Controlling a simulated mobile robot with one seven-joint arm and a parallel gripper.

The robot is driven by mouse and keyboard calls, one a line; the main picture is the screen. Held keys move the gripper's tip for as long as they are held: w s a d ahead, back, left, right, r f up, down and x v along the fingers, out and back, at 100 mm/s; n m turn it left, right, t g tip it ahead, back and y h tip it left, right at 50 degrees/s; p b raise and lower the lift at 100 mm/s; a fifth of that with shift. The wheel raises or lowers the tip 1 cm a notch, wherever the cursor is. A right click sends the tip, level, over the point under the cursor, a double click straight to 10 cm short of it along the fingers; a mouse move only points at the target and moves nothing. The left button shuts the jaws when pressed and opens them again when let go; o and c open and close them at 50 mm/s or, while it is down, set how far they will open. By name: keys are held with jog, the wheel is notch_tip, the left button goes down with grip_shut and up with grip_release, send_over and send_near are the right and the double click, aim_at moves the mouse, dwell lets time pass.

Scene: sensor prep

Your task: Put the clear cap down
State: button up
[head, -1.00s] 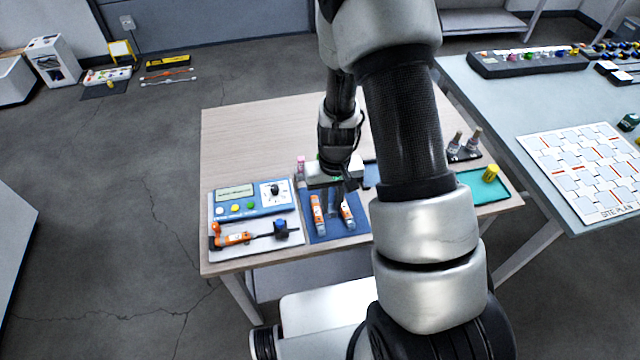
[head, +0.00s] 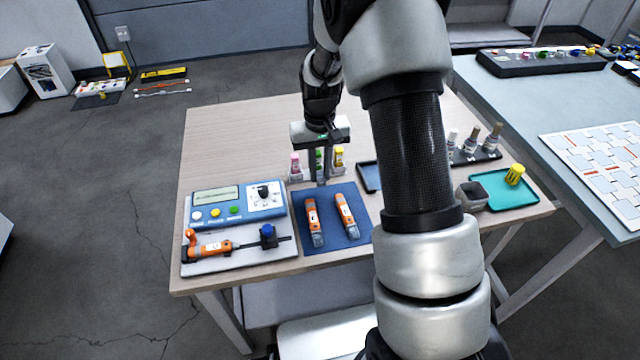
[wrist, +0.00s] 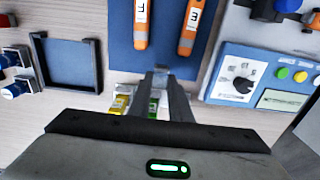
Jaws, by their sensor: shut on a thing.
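My gripper (head: 322,180) is above the back edge of the blue mat (head: 358,233), fingers pointing down. In the wrist view its fingers (wrist: 161,72) are close together on a small clear-grey piece, the clear cap (wrist: 160,70), most of which they hide. Two orange sensor pens lie on the mat, a left one (head: 312,215) and a right one (head: 347,210). Both have greyish front ends toward the near edge. In the wrist view the orange pens (wrist: 141,25) lie beyond the fingertips, apart from them. I cannot tell whether the cap touches the mat.
Pink (head: 295,162) and yellow (head: 339,155) capped vials stand behind the mat. A blue meter (head: 238,205) and an orange tool in a holder (head: 210,247) are at left. A dark tray (head: 368,176) and a teal tray (head: 490,203) lie right. The table's back left is clear.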

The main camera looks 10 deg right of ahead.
aim_at(320, 175)
jog(key=shift+f+b, duration=0.35)
jog(key=shift+f, duration=1.55)
jog(key=shift+f, duration=0.2)
jog(key=o, duration=0.8)
jog(key=shift+r, duration=0.15)
